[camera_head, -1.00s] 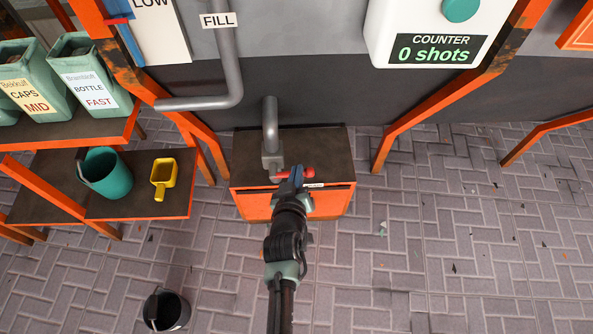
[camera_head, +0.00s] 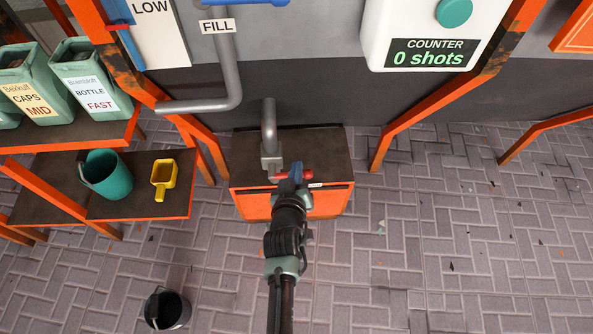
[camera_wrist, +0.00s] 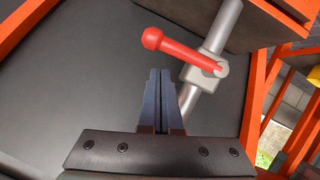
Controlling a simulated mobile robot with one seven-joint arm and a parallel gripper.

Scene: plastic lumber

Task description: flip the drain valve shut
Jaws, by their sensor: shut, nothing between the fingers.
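The drain valve has a red lever (camera_wrist: 183,50) with a round knob end, mounted on a grey valve body (camera_wrist: 206,72) on a grey pipe. In the head view the red lever (camera_head: 309,175) points right from the valve body (camera_head: 271,160), across the pipe, above the dark top of an orange-edged box. My gripper (camera_wrist: 164,72) is shut and empty in the wrist view, its tips just below the lever and apart from it in the picture. In the head view my gripper (camera_head: 295,172) overlaps the lever and hides part of it; contact cannot be told there.
The orange-edged box (camera_head: 323,150) stands below the drain pipe (camera_head: 269,120). At left, a shelf (camera_head: 130,206) holds a teal cup (camera_head: 106,175) and a yellow scoop (camera_head: 163,178). A dark bucket (camera_head: 168,309) stands on the floor.

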